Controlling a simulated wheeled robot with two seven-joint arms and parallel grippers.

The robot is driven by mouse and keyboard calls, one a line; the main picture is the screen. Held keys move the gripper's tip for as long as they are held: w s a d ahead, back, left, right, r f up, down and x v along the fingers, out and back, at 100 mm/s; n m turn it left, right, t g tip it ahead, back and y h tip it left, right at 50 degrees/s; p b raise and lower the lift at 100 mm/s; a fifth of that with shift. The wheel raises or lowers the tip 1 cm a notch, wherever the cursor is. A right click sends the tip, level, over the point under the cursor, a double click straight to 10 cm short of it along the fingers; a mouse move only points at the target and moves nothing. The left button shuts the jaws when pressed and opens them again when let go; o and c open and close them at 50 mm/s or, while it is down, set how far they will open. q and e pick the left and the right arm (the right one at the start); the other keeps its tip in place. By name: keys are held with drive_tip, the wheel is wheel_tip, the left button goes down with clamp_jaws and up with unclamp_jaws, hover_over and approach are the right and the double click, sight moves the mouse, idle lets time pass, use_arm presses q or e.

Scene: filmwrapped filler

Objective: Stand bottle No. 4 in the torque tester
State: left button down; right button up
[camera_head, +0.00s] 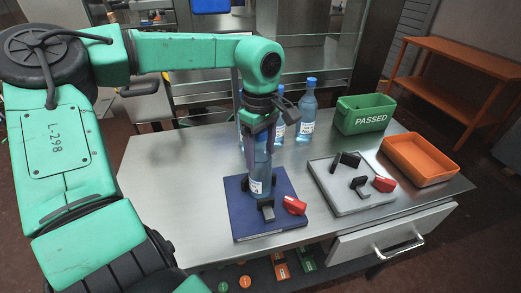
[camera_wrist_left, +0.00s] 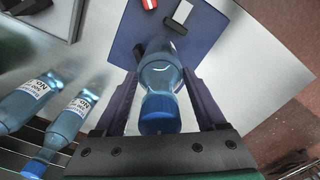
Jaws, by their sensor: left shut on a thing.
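My left gripper (camera_head: 259,140) points down, shut on a clear blue bottle (camera_head: 260,172). The bottle is upright, its lower end between black jaws on a dark blue base plate (camera_head: 240,219) with a red knob (camera_head: 294,205). I cannot tell whether its bottom rests on the plate. Its label is too small to read a number. In the left wrist view the fingers (camera_wrist_left: 162,98) flank the bottle (camera_wrist_left: 160,70), with its blue cap (camera_wrist_left: 160,115) towards the camera. A grey fixture (camera_head: 385,203) with black jaws and a red knob stands empty on the right. My right gripper is not seen.
More blue bottles stand behind, one near the back edge (camera_head: 308,110) and another partly hidden (camera_head: 278,128). A green "PASSED" bin (camera_head: 366,116) and an orange tray (camera_head: 420,174) are at the right of the steel table (camera_head: 165,175). The table's left part is clear.

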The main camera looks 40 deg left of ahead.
use_arm(q)
drive_tip(key=shift+d+f, duration=0.1)
unclamp_jaws()
drive_tip(key=shift+r, duration=0.2)
wheel_tip(320, 180, up, 12)
drive_tip(key=shift+r, duration=0.1)
idle(0.3)
